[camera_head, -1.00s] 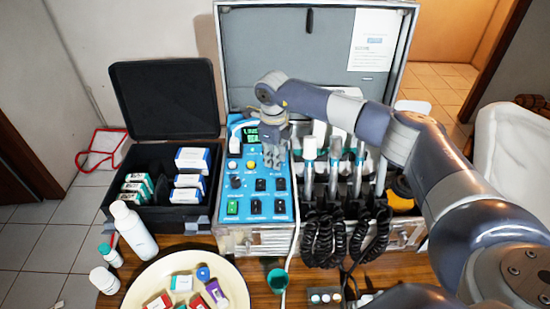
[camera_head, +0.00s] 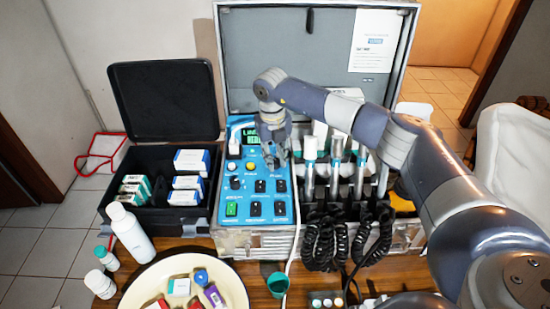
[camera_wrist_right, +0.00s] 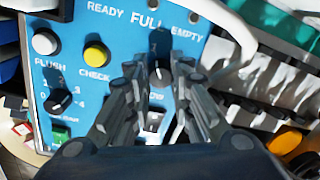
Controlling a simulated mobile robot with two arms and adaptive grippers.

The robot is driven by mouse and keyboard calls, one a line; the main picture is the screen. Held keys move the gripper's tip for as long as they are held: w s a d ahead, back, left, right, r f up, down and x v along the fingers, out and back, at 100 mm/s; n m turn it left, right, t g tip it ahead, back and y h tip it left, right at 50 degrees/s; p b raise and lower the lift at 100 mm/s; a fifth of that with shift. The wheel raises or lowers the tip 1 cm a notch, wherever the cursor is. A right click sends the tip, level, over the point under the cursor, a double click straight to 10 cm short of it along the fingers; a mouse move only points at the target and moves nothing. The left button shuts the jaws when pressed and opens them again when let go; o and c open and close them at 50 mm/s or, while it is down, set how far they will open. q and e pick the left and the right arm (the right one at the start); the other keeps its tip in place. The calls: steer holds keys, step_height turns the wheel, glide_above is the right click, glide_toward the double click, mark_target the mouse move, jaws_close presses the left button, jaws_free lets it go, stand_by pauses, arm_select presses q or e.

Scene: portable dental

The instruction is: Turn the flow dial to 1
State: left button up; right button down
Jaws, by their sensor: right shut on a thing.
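The blue control panel (camera_head: 238,208) of the dental unit carries white and yellow buttons, black switches and dials. My right gripper (camera_head: 275,161) is over the panel's upper right part. In the right wrist view its fingers (camera_wrist_right: 160,73) are closed on both sides of a black dial (camera_wrist_right: 159,45), below the words FULL and EMPTY. The fingers hide the dial's scale and label, so I cannot read its setting. A second black dial (camera_wrist_right: 58,103) with numbers beside it stands free to the left; it also shows in the head view (camera_head: 235,183). My left gripper is not in view.
The open case lid (camera_head: 290,60) stands behind the panel. Handpieces (camera_head: 334,165) with coiled black cords stand close to the right. A white cable (camera_head: 296,215) runs along the panel's right edge. A black box (camera_head: 150,212) of cartons is left, a plate (camera_head: 238,296) in front.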

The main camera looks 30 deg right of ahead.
stand_by(0.4)
steer(key=shift+r, duration=0.1)
steer(key=c, duration=1.4)
jaws_free()
step_height(320, 180, up, 12)
steer(key=shift+s+a, duration=0.15)
steer(key=shift+a, duration=0.2)
